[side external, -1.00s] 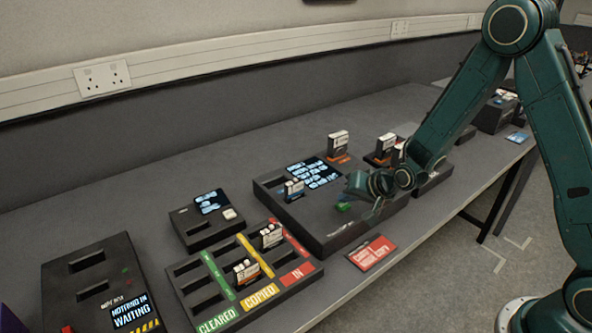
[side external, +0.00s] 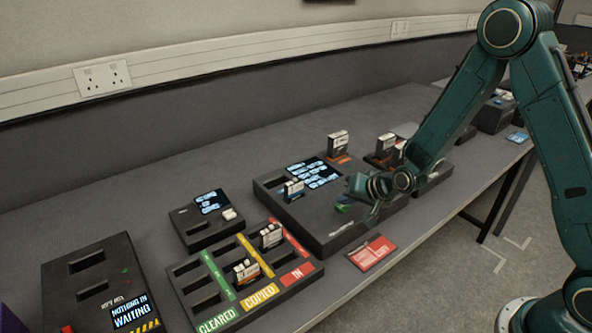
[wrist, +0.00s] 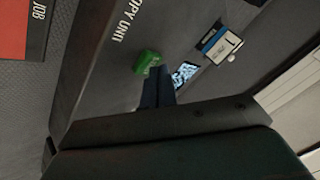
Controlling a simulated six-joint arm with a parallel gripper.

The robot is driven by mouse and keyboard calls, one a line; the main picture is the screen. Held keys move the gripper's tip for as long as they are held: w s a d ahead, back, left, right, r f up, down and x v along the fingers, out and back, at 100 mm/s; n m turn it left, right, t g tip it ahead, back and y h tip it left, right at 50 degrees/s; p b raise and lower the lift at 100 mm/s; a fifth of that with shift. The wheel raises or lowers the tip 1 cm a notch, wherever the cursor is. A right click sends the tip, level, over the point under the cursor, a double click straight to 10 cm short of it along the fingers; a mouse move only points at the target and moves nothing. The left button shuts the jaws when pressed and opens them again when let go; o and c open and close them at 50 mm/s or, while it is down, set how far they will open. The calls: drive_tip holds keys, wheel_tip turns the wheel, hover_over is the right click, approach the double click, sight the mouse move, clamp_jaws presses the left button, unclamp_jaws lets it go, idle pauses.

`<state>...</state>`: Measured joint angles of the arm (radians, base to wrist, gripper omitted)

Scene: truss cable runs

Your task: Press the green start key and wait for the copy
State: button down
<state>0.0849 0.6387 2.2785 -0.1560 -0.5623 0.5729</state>
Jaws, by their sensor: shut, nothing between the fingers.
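The green start key (side external: 343,208) sits on top of the dark copy unit (side external: 340,232). It also shows in the wrist view (wrist: 146,61), right at my fingertips. My gripper (side external: 352,202) is shut and empty, its fingers pointing down at the key; they look to be at or on it, but I cannot tell whether they press it. The unit's lit screen (side external: 314,172) shows lines of text too small to read. A card with a blue label (side external: 294,190) stands in the unit's slot on the left; another card (side external: 337,143) stands upright at its back.
A sorting tray (side external: 225,318) with CLEARED, COPIED and IN lanes holds two cards. A box reading NOTHING IN WAITING (side external: 90,262) and a small reader (side external: 197,236) stand left. A red job card (side external: 371,252) lies at the table's front edge.

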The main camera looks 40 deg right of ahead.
sight(347, 208)
drive_tip(key=shift+f, duration=0.2)
drive_tip(key=shift+r, duration=0.1)
idle(0.5)
drive_tip(key=shift+r, duration=0.8)
drive_tip(key=shift+r, duration=0.15)
drive_tip(key=shift+r, duration=2.35)
drive_tip(key=shift+r, duration=0.1)
